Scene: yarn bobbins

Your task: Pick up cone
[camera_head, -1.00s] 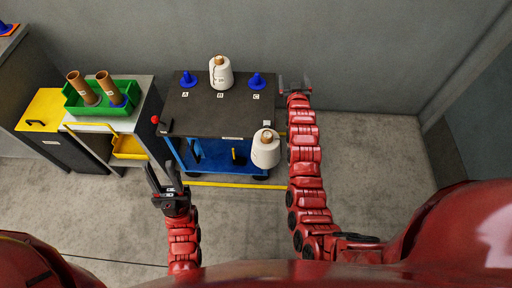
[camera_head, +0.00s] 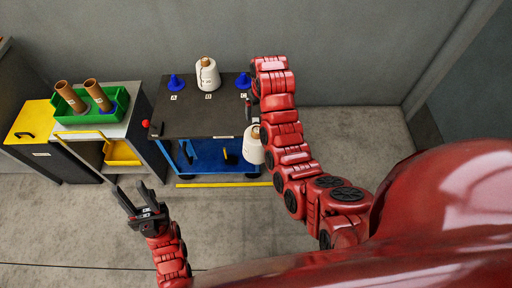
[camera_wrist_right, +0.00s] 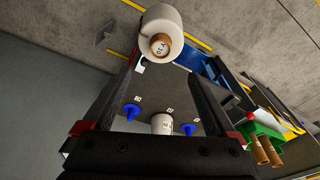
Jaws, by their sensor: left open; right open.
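A white yarn cone (camera_head: 254,147) with a brown core shows at the front right corner of the dark cart top (camera_head: 200,122); my right arm partly covers it in the head view, and I cannot tell what supports it. It is large in the right wrist view (camera_wrist_right: 155,18), just beyond the fingertips. A second white cone (camera_head: 208,75) stands upright at B, between the fingers' lines of view in the right wrist view (camera_wrist_right: 161,124). My right gripper (camera_wrist_right: 166,68) is open and empty; in the head view it is mostly hidden. My left gripper (camera_head: 133,192) is open and empty over the floor.
Blue pegs stand at A (camera_head: 176,82) and C (camera_head: 243,81). A green bin (camera_head: 119,112) with two brown tubes (camera_head: 70,96) sits on a bench at left. A blue shelf (camera_head: 210,157) lies under the cart top. The floor in front is clear.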

